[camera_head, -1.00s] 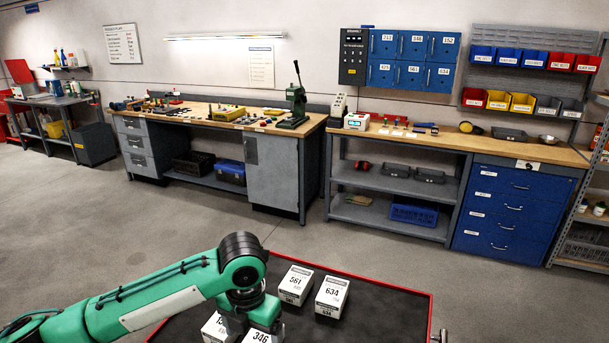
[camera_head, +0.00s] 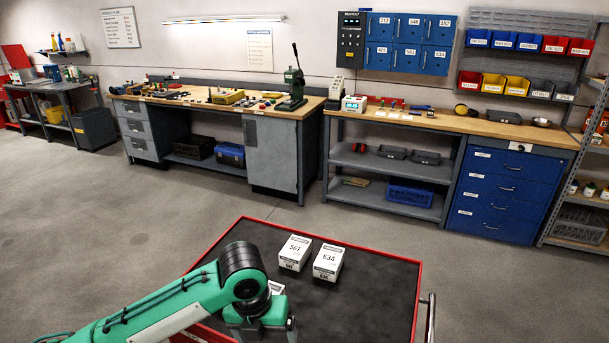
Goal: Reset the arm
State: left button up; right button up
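My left arm comes in from the lower left, green with a dark wrist joint. Its gripper (camera_head: 262,334) hangs low over the near part of the black-matted tray (camera_head: 420,290) with a red rim. The fingertips are cut off by the bottom edge, so I cannot see whether they are open or shut or hold anything. A white box labelled 561 (camera_head: 295,252) and one labelled 634 (camera_head: 328,262) stand side by side on the tray, beyond the gripper. A white box (camera_head: 276,288) is mostly hidden behind the wrist. My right gripper is not in view.
A metal handle (camera_head: 428,318) stands at the tray's right edge. The tray's right half is bare. Beyond open grey floor (camera_head: 150,215) are a wooden-topped workbench (camera_head: 220,107), a second bench with blue drawers (camera_head: 510,190), and a shelf rack (camera_head: 585,200) at right.

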pick_arm(q)
jog(key=s+d+f+n+t+h, duration=0.15)
jog(key=s+f+n, duration=0.25)
jog(key=n, duration=0.4)
jog(key=s+a+f+n+t+h, duration=0.1)
jog(key=s+f+n+h, duration=0.2)
jog(key=n, duration=0.5)
jog(key=s+a+f+n+y, duration=0.35)
jog(key=s+a+n, duration=0.4)
jog(key=n, duration=0.25)
jog(key=s+a+f+n+y, duration=0.2)
jog(key=s+a+f+n, duration=0.3)
jog(key=a+n, duration=0.4)
notch_tip(320, 180, down, 28)
jog(key=s, duration=0.1)
jog(key=s+a+f+g, duration=0.2)
jog(key=s+f, duration=1.8)
jog(key=f, duration=0.1)
jog(key=shift+a, duration=0.35)
jog(key=shift+f, duration=0.1)
